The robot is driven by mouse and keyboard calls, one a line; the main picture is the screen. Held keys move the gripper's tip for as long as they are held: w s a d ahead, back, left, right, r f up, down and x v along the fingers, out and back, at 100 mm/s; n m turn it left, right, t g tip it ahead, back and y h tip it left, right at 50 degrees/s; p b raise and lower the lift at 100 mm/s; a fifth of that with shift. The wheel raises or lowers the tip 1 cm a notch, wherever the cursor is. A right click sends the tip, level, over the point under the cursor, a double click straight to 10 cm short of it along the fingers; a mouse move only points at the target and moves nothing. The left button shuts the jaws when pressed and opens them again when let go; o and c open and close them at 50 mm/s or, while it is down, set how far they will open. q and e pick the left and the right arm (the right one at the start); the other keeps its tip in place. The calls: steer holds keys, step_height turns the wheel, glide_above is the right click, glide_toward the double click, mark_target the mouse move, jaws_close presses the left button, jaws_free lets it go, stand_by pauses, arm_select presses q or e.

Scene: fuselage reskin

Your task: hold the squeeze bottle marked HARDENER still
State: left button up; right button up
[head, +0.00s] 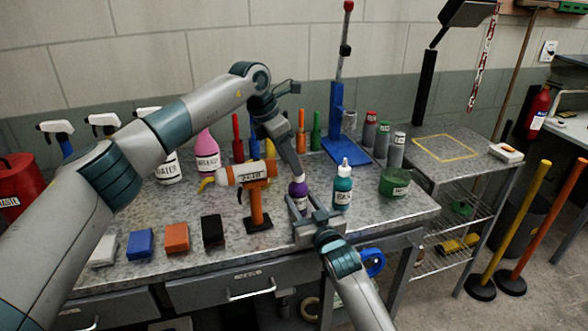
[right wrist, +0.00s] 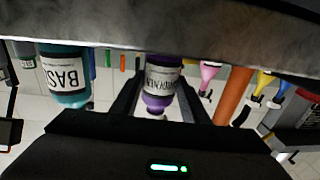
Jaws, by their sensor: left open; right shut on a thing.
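The purple HARDENER squeeze bottle (head: 299,189) stands upright on the metal bench. My right gripper (head: 305,205) is shut on it low down from the front. In the right wrist view, which is upside down, the bottle (right wrist: 160,82) sits between the two dark fingers with its HARDENER label showing. My left gripper (head: 296,172) is open and points down at the top of the bottle, hiding its nozzle. I cannot tell whether it touches.
The teal BASE bottle (head: 343,186) stands close on the right; it also shows in the right wrist view (right wrist: 64,78). An orange-handled tool on a stand (head: 258,205) is close on the left. Coloured blocks (head: 176,238) line the front left. A green pot (head: 394,182) stands at right.

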arm_select(q)
steer(key=shift+x, duration=1.85)
steer(key=c, duration=1.1)
steer(key=shift+w+m+g+h, duration=0.15)
steer(key=shift+m+g, duration=0.3)
steer(key=shift+m, duration=0.75)
steer(key=shift+w+m+g+h, duration=0.15)
steer(key=shift+m+g, duration=0.3)
steer(key=shift+m, duration=0.75)
steer(key=o, duration=1.1)
steer(key=shift+a+r, duration=0.1)
